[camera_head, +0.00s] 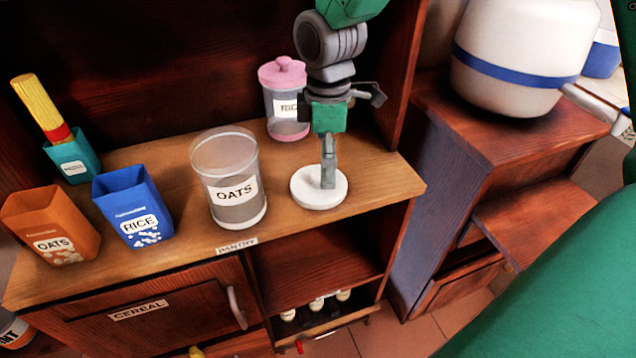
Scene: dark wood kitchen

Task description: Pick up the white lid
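The white lid (312,188) is a round disc lying flat on the wooden shelf top, right of the open clear OATS jar (236,186). My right gripper (328,176) comes down from above, and its fingertips are at the middle of the lid. The fingers hide the lid's centre, so any knob there is covered. I see the fingers nearly edge-on, one in line with the other, so I cannot tell whether they are closed on the lid. My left gripper is not in view.
A jar with a pink lid (284,78) stands close behind the gripper. A blue RICE box (133,212), an orange OATS box (52,228) and a teal box with pasta (72,160) stand at left. An upright cabinet panel (405,70) bounds the shelf at right.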

